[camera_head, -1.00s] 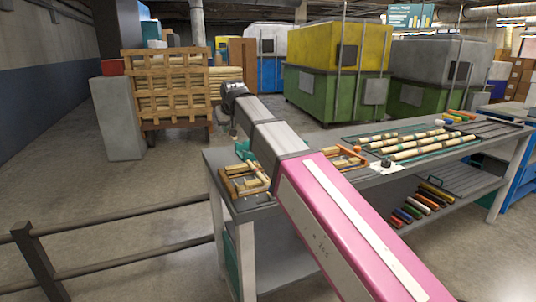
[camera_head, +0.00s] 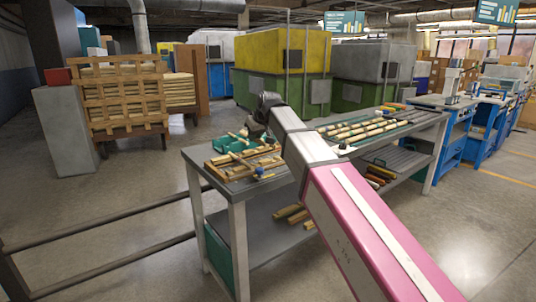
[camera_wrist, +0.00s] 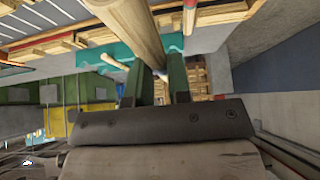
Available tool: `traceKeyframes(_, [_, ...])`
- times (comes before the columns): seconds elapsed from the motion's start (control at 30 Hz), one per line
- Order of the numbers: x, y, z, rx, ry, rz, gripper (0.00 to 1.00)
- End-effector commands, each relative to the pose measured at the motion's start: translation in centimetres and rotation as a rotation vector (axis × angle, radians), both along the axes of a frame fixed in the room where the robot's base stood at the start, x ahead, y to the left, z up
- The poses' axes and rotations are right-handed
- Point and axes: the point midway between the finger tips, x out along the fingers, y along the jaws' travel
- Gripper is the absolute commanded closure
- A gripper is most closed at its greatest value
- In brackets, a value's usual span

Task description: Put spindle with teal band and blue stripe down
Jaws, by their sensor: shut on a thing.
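My gripper (camera_wrist: 161,75) has its two green fingers close around a pale turned wood spindle (camera_wrist: 135,28), which runs up out of the top of the wrist view. No teal band or blue stripe shows on the visible part of this spindle. In the head view my gripper (camera_head: 257,130) is over the near left end of the grey workbench (camera_head: 236,190), beside a teal tray (camera_head: 222,146). The fingertips and most of the held spindle are hidden or too small there.
A wooden rack of spindles (camera_head: 245,171) lies on the bench's left end. Several long spindles (camera_head: 345,132) lie farther right. A lower shelf (camera_head: 262,222) holds more pieces. A railing (camera_head: 110,225) stands at left, and a slatted wood cart (camera_head: 127,100) behind.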

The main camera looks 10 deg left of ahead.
Motion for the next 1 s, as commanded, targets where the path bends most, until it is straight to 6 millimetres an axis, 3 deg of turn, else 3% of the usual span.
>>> traceKeyframes(0.2, [4.5,-1.2,-2.7,-0.002,0.001,-0.001,1.0])
traceKeyframes(0.4, [7.3,-2.1,-4.5,-0.001,0.0,-0.001,1.0])
traceKeyframes(0.67, [7.9,-2.5,-5.7,-0.001,0.001,0.0,1.0])
traceKeyframes(0.9, [7.8,-2.5,-8.8,-0.002,0.001,0.0,1.0])
traceKeyframes(1.0, [7.9,-2.5,-9.1,0.0,0.0,0.001,1.0])
